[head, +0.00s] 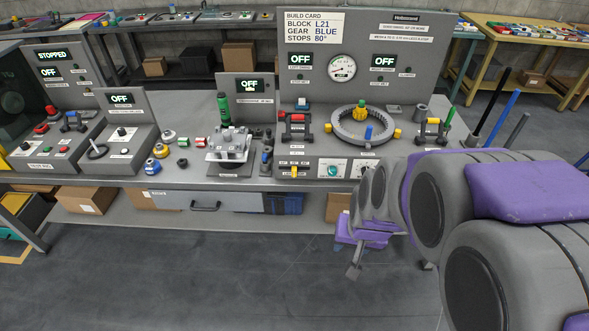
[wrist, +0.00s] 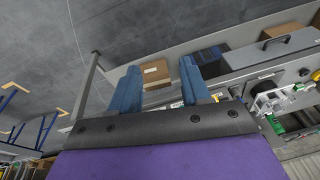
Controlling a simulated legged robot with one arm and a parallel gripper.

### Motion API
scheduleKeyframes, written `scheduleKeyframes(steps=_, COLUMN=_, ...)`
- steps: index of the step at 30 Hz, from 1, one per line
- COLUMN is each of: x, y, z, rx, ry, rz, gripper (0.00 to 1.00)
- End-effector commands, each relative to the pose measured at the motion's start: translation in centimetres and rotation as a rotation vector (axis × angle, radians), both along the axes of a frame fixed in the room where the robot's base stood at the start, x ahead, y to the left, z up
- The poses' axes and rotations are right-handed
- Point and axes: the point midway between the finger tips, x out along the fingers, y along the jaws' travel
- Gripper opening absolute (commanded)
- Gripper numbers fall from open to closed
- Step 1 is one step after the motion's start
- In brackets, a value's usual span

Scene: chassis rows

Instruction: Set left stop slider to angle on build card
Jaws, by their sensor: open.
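The build card (head: 315,26) on the tall grey panel reads BLOCK L21, GEAR BLUE, STOPS 80°. A small yellow slider (head: 294,172) sits on the front of the bench unit, at lower left below the ring, with small labels above it. The labels are too small to read for its setting. My gripper (head: 353,271) hangs in front of the bench, below its top edge and to the right of the yellow slider, touching nothing. In the wrist view its two blue fingers (wrist: 158,72) stand apart with nothing between them. My arm hides the unit's right front.
A grey ring fixture (head: 344,137) with yellow and blue parts stands behind the slider. White dial plates (head: 333,168) are just right of it. A fixture with a grey block (head: 230,150) stands to the left. Cardboard boxes (head: 84,198) lie on the lower shelf. The floor in front is clear.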

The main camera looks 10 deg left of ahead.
Motion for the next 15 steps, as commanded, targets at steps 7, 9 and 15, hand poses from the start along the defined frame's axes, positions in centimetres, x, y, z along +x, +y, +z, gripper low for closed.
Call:
scheduleKeyframes(steps=7, x=8.5, y=3.4, z=-3.1, rx=0.019, ry=-0.172, rz=-0.045, gripper=0.47)
scheduleKeyframes(steps=9, x=10.7, y=4.4, z=-4.0, rx=0.023, ry=-0.226, rz=-0.059, gripper=0.47)
scheduleKeyframes(steps=15, x=16.1, y=6.7, z=-6.6, rx=0.023, ry=-0.384, rz=-0.094, gripper=0.47)
